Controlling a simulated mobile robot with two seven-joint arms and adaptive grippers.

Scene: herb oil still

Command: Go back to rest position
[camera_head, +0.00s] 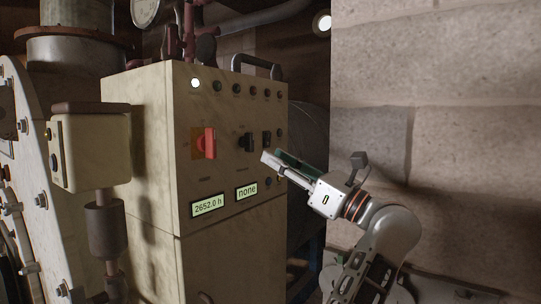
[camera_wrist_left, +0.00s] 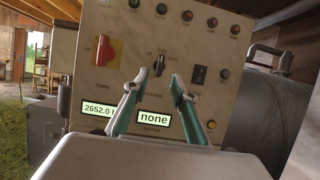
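My left gripper (camera_head: 272,156) is in front of the right side of the cream control cabinet (camera_head: 140,150) in the head view. In the left wrist view its two teal-padded fingers (camera_wrist_left: 159,78) stand apart with nothing between them, so it is open and empty. The fingers point toward the panel, below the black rotary switch (camera_wrist_left: 159,63) and above the display reading "none" (camera_wrist_left: 153,120). Whether the fingertips touch the panel cannot be told. My right gripper is not in view.
The cabinet has a red switch (camera_head: 209,143), a lit white lamp (camera_head: 195,83) and a display reading "2652.0 h" (camera_head: 208,205). A stone wall (camera_head: 450,120) is at the right. A grey tank (camera_wrist_left: 252,108) stands beside the cabinet.

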